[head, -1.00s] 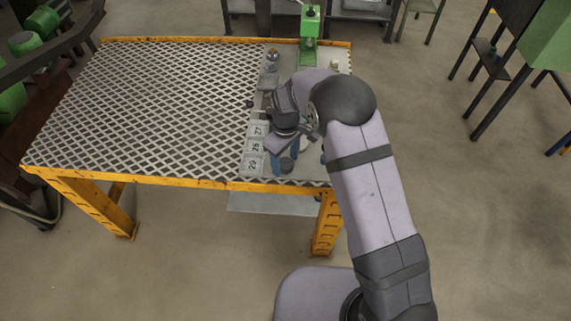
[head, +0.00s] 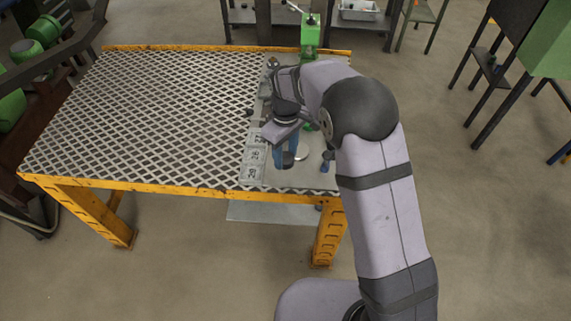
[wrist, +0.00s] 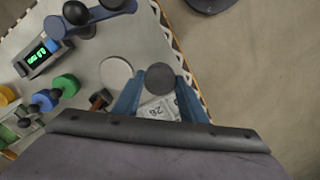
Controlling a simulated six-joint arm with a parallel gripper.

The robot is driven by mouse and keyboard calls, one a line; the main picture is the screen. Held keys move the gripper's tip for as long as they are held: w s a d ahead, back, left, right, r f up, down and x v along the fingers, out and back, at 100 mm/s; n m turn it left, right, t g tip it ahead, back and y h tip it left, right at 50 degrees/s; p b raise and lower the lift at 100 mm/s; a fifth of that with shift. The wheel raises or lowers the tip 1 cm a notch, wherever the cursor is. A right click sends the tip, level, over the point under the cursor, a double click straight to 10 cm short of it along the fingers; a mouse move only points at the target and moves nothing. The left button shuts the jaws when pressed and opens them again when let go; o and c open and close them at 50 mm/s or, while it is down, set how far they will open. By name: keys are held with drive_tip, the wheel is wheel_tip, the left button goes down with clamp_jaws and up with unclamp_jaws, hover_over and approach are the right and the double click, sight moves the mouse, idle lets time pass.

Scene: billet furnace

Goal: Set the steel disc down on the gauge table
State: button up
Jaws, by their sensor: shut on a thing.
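The steel disc (wrist: 160,77) is dark grey and round. It sits between the two blue fingertips of my gripper (wrist: 161,84) in the wrist view. My gripper is shut on it. In the head view the disc (head: 288,160) shows as a dark spot below the blue fingers of my gripper (head: 284,157), over the right part of the bench. A pale round plate, which looks like the gauge table (wrist: 115,72), lies just left of the disc in the wrist view and right of the fingers in the head view (head: 302,152). I cannot tell the disc's height above the surface.
A gauge with a lit green display (wrist: 37,57) and a blue arm with dark knobs (wrist: 95,15) stand near the plate. Blue and green knobbed parts (wrist: 57,92) lie at left. The mesh is mostly clear.

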sight(288, 157)
drive_tip(key=shift+r, duration=1.6)
drive_tip(key=shift+d+f, duration=0.1)
drive_tip(key=shift+d, duration=0.2)
drive_tip(key=shift+m, duration=0.5)
drive_tip(key=w+d+f, duration=0.2)
drive_tip(key=w+f, duration=0.1)
drive_tip(key=f, duration=0.1)
drive_tip(key=shift+w+d+f, duration=0.1)
drive_tip(key=shift+w+d, duration=0.3)
drive_tip(key=shift+m, duration=0.3)
drive_tip(key=w, duration=0.2)
drive_tip(key=w+r, duration=0.1)
drive_tip(key=w, duration=0.1)
drive_tip(key=shift+w+d, duration=0.1)
drive_tip(key=shift+w+a+r+m, duration=0.1)
drive_tip(key=shift+w+r+m, duration=0.2)
drive_tip(key=shift+r, duration=0.55)
drive_tip(key=shift+w+a+r+m, duration=0.1)
drive_tip(key=shift+w+r+m, duration=0.2)
drive_tip(key=shift+r, duration=0.6)
drive_tip(key=shift+w+r+m, duration=0.15)
drive_tip(key=shift+r+m, duration=0.25)
drive_tip(key=shift+r, duration=0.45)
